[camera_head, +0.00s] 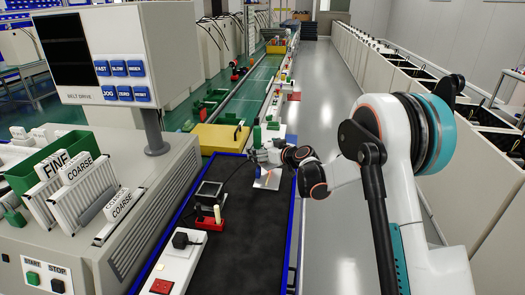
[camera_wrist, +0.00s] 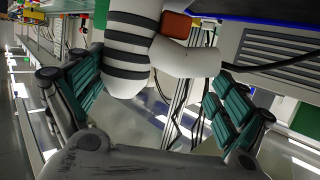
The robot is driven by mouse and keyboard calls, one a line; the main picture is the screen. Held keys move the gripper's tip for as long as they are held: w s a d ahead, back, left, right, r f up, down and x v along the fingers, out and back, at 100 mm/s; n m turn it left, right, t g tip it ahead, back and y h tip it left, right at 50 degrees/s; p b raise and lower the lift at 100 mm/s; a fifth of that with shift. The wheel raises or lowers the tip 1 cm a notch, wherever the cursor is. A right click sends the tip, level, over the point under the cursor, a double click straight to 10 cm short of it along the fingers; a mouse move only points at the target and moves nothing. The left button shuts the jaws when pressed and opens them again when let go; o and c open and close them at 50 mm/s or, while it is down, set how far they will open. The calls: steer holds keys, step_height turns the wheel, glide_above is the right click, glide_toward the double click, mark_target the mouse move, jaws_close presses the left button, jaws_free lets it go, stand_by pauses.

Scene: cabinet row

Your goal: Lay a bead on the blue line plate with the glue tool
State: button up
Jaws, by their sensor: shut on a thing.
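My gripper (camera_head: 263,157) reaches in from the right over the dark bench top in the head view. In the wrist view its two green-padded fingers stand either side of a white body with dark bands and an orange part, which I take to be the glue tool (camera_wrist: 133,45). The gripper is shut on it. In the head view a small pale plate (camera_head: 268,183) lies just below the gripper, with small blue and orange marks on or above it. I cannot tell whether the tool touches the plate. The tool's tip is not clear in either view.
A yellow box (camera_head: 218,138) stands behind. A grey machine (camera_head: 95,200) fills the left; open floor lies right.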

steer(key=shift+w+d, duration=0.15)
steer(key=shift+w, duration=0.6)
stand_by(0.7)
steer(key=shift+w+d, duration=0.1)
steer(key=shift+w, duration=0.3)
steer(key=shift+r, duration=0.15)
step_height(320, 180, up, 10)
steer(key=p, duration=0.5)
stand_by(0.5)
